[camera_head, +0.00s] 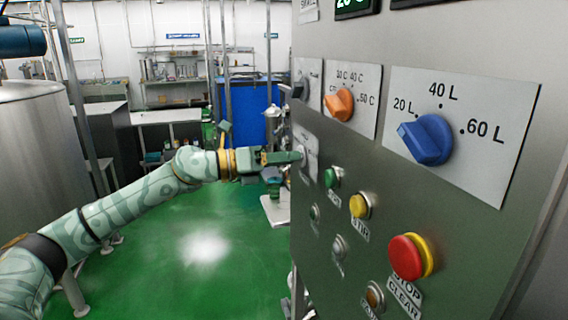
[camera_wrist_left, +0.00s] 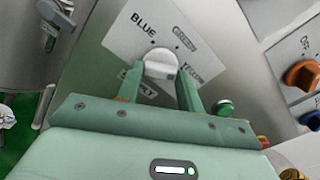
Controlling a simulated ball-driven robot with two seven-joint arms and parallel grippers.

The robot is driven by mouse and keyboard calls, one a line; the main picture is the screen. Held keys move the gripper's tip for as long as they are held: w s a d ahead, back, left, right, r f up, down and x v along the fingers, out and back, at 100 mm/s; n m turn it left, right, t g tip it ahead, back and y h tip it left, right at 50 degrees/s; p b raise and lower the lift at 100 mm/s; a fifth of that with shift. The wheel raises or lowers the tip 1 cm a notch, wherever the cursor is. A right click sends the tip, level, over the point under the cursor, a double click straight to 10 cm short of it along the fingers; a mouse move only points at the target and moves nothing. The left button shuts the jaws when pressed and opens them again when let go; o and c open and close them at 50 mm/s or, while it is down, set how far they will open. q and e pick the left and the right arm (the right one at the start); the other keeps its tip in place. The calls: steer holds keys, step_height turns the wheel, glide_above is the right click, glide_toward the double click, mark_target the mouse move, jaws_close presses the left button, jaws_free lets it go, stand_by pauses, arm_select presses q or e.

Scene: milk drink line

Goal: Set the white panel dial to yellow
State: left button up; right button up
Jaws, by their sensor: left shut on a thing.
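The white dial (camera_wrist_left: 160,62) sits on a pale square plate (camera_wrist_left: 122,37) with the words BLUE, GREEN and YELLOW around it. My left gripper (camera_wrist_left: 162,84) has its two fingers on either side of the dial and is shut on it. Which word the dial points at I cannot tell for sure. In the head view my left gripper (camera_head: 297,157) reaches the same plate (camera_head: 311,143) at the panel's left edge, and its fingers mostly hide the dial there. My right gripper is not in view.
The steel panel also carries a blue dial (camera_head: 426,139), an orange dial (camera_head: 340,104), a red stop button (camera_head: 406,257), a yellow button (camera_head: 359,205) and a green button (camera_head: 331,177). A steel tank (camera_head: 40,150) stands at left. The green floor (camera_head: 200,245) between is open.

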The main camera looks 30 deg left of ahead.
arm_select(q)
steer(key=shift+f, duration=0.2)
steer(key=o, duration=1)
steer(key=shift+r, duration=0.1)
steer(key=b+v, duration=0.4)
steer(key=v, duration=1.2)
steer(key=shift+a, duration=0.15)
steer(key=shift+s, duration=0.15)
